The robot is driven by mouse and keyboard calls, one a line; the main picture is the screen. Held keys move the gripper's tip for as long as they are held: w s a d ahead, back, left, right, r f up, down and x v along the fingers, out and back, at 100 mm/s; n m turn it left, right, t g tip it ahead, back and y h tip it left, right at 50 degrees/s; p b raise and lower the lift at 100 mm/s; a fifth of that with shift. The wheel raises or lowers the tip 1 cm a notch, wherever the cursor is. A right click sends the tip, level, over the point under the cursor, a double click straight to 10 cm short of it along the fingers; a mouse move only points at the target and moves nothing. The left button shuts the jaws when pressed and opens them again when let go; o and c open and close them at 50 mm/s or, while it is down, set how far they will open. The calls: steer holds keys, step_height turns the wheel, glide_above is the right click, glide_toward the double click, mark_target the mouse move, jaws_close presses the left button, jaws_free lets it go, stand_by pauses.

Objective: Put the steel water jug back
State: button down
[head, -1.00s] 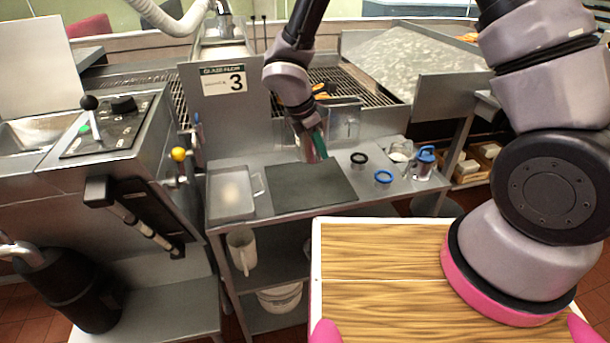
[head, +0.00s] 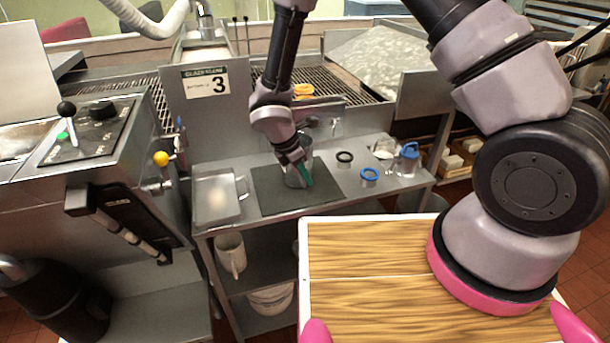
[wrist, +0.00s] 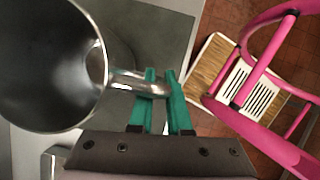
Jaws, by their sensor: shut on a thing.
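The steel water jug (head: 297,178) is upright at the dark mat (head: 268,200) on the steel side table, partly hidden behind my gripper in the head view. I cannot tell whether its base touches the mat. My gripper (head: 305,173) is on the jug's near right side. In the wrist view the open-topped steel jug (wrist: 40,60) fills the left side, and the green fingers of my gripper (wrist: 160,80) are shut on its handle (wrist: 132,82).
A clear square container (head: 215,198) stands left of the mat. The panel marked 3 (head: 212,100) rises behind. A white pitcher (head: 231,255) is on the shelf below.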

steer(key=c, duration=0.9)
jaws_free()
steer(key=shift+o, duration=0.2)
steer(key=v, duration=1.2)
steer(key=shift+r, duration=0.15)
steer(key=w+d+r+m+y, duration=0.2)
steer(key=d+r+m, duration=1.1)
steer(key=r, duration=0.5)
steer(key=s+d+r+m+t+y, duration=0.4)
steer(key=s+d+r+m+t, duration=0.1)
steer(key=s+d+r+m, duration=0.7)
step_height(320, 180, up, 2)
steer(key=shift+d+r+m, duration=0.2)
steer(key=shift+d+m, duration=0.85)
steer(key=shift+m, duration=0.05)
